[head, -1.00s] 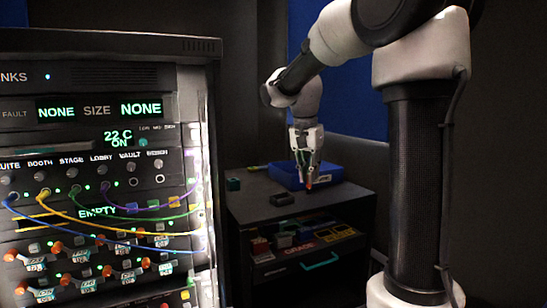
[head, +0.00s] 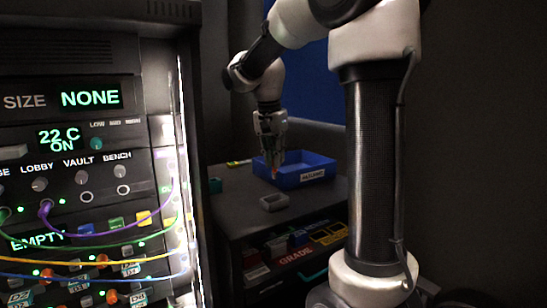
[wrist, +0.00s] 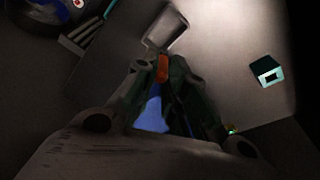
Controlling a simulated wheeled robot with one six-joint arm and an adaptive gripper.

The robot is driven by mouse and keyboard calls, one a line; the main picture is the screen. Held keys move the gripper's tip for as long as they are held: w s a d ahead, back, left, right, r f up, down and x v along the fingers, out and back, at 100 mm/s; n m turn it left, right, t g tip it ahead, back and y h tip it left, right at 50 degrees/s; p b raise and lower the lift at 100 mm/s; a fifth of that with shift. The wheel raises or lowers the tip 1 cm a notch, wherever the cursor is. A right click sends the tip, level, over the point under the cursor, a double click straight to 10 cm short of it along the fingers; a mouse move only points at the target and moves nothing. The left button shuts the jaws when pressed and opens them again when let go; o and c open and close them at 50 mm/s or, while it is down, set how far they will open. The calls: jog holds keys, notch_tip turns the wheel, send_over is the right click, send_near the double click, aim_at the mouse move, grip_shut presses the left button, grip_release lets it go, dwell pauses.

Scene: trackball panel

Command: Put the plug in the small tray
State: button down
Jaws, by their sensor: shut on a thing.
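My gripper (head: 273,168) is shut on the plug, a small orange piece (head: 274,174) at its fingertips. In the wrist view the plug (wrist: 162,68) shows orange between the dark fingertips; the rest of it is hidden. The small tray (head: 274,202) is a low grey open tray on the dark cabinet top, in front of and below my gripper in the head view. It also shows in the wrist view (wrist: 166,28), just beyond the fingertips. The plug looks to be above the cabinet top and apart from the tray.
A larger blue bin (head: 311,170) with a white label stands right behind my gripper. The cabinet's open shelf (head: 300,245) holds several coloured items. A tall rack panel (head: 90,130) with cables stands at left.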

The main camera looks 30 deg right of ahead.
jog(key=shift+f, duration=3.85)
jog(key=shift+f, duration=0.6)
jog(key=c, duration=1.4)
grip_release()
jog(key=shift+r, duration=0.1)
jog(key=r, duration=0.4)
jog(key=s+a+r, duration=0.1)
jog(key=r, duration=0.2)
jog(key=a+r, duration=0.1)
jog(key=r, duration=0.3)
jog(key=shift+s+r, duration=0.15)
jog(key=shift+r, duration=0.15)
